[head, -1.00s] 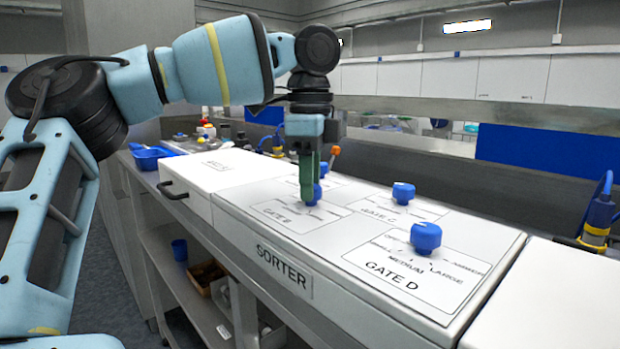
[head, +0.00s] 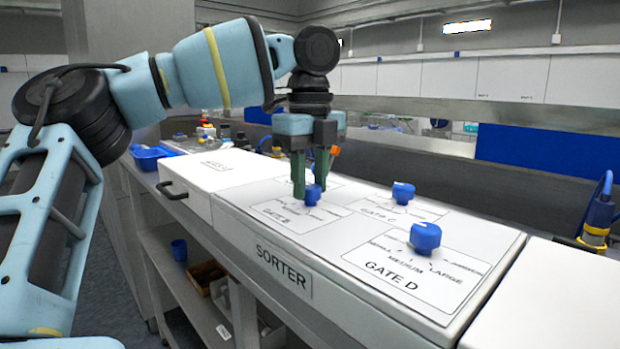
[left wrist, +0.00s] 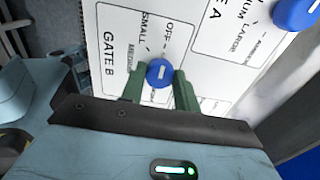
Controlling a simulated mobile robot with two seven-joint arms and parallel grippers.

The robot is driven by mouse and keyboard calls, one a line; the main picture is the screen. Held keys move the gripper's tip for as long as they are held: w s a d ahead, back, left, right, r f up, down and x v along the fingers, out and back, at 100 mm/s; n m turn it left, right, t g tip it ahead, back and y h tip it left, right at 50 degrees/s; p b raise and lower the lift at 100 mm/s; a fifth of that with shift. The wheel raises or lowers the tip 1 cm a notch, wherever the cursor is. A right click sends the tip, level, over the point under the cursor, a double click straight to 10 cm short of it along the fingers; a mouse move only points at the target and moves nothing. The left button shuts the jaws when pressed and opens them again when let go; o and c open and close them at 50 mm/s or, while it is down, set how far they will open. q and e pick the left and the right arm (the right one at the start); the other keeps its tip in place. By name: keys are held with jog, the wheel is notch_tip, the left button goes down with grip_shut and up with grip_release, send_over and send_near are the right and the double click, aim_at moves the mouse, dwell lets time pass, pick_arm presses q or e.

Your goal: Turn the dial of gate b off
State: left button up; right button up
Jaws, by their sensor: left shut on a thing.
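The gate B dial (head: 312,195) is a blue knob on the white sorter top (head: 240,204). My left gripper (head: 309,187) points down over it, its two green fingers on either side of the knob. In the left wrist view, the dial (left wrist: 160,72) sits between the fingertips of the gripper (left wrist: 160,88), which is shut on it. My right gripper is out of view.
The gate C dial (head: 403,193) and gate D dial (head: 425,238) stand to the right on the sorter. The gate A dial (left wrist: 297,14) shows at the wrist view's upper right. A white box with a black handle (head: 172,190) is at the left. A blue tray (head: 152,157) lies beyond it.

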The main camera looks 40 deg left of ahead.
aim_at(311, 186)
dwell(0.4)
pick_arm(q)
jog(key=o, duration=1)
jog(key=shift+r, duration=0.1)
notch_tip(311, 186, up, 6)
jog(key=shift+r, duration=0.85)
